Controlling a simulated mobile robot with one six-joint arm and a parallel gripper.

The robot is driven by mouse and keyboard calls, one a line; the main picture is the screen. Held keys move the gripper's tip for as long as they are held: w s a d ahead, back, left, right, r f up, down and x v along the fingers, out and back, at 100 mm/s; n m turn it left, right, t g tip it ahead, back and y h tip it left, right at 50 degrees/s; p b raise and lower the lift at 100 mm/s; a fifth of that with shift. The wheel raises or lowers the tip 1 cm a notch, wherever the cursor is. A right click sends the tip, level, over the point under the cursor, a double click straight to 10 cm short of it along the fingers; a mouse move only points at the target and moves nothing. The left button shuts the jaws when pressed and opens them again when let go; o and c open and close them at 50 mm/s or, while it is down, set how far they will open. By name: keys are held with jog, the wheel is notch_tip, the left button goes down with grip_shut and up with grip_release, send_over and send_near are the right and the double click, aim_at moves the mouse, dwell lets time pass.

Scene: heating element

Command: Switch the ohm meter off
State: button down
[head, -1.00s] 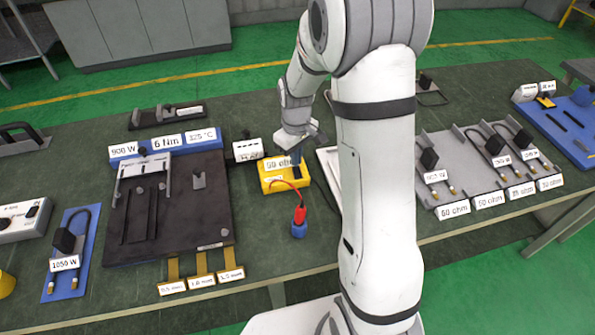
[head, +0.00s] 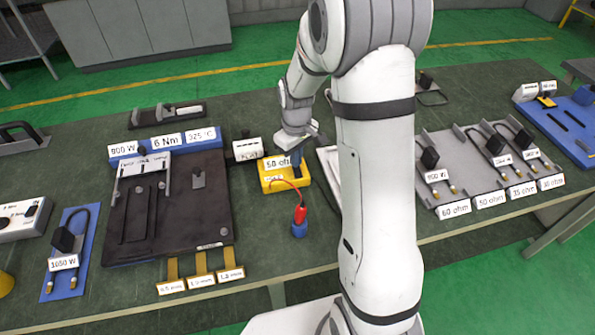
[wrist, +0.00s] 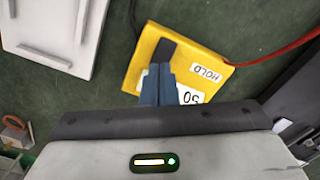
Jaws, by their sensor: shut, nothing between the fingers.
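The yellow ohm meter (head: 284,183) lies on the dark green table, left of my arm's big white link. Its label reads 50 ohm in the head view. It also shows in the wrist view (wrist: 207,59), with a HOLD label, part of a 50 label and a dark block on its top. My gripper (head: 296,158) is over the meter, pointing down. In the wrist view the blue fingertips (wrist: 158,72) are shut with nothing between them, at the dark block. I cannot tell whether they touch it. The fingers hide part of the meter's display.
A red probe (head: 300,214) on a red lead stands in a blue holder in front of the meter. A dark fixture board (head: 187,235) lies to the left. A grey tray (head: 455,185) with labelled resistors is right of my arm. A white panel (wrist: 55,35) lies beside the meter.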

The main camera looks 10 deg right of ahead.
jog(key=shift+f+b, duration=0.75)
jog(key=shift+f, duration=0.2)
dwell(0.3)
jog(key=shift+r, duration=0.1)
jog(key=shift+r+p, duration=2.35)
jog(key=shift+r, duration=1.1)
